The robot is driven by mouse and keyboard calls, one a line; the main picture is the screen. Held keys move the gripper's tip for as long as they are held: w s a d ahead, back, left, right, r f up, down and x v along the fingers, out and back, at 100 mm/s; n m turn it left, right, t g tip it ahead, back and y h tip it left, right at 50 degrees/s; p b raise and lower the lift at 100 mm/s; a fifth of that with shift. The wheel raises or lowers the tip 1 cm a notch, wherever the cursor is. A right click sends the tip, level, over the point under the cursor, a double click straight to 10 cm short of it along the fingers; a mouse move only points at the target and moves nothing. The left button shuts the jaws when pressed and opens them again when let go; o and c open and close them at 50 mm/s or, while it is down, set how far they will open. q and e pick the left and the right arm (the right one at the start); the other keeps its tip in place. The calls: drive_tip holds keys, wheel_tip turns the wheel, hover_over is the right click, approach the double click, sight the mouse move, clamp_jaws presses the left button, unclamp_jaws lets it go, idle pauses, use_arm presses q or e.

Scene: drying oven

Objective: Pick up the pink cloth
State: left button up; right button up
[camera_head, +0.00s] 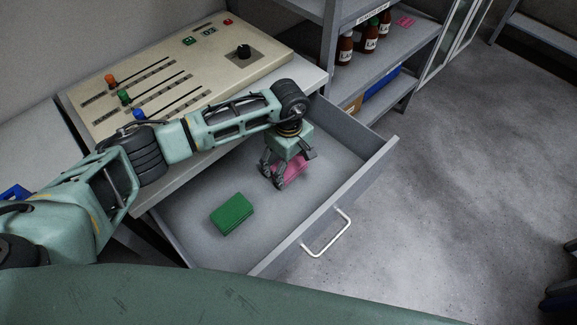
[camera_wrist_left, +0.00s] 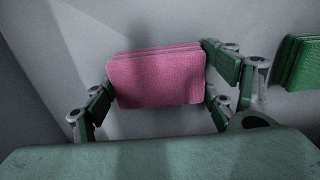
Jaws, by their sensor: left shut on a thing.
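The pink cloth (camera_head: 294,167) is a small folded stack in the open drawer (camera_head: 181,223). My left gripper (camera_head: 280,177) reaches down into the drawer and is shut on the cloth. In the left wrist view the pink cloth (camera_wrist_left: 156,78) lies between the two fingers of the left gripper (camera_wrist_left: 158,88), one finger at each side edge. I cannot tell whether the cloth is lifted off the drawer floor. My right gripper is not in view.
A folded green cloth (camera_head: 232,214) lies in the drawer, left of the pink one. The drawer front has a white handle (camera_head: 326,235). A control panel with sliders (camera_head: 175,75) is on the table above. A shelf (camera_head: 385,65) with bottles stands behind.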

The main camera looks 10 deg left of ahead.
sight(289, 163)
use_arm(q)
wheel_tip(289, 163, up, 9)
drive_tip(key=p, duration=0.5)
drive_tip(key=shift+r, duration=0.5)
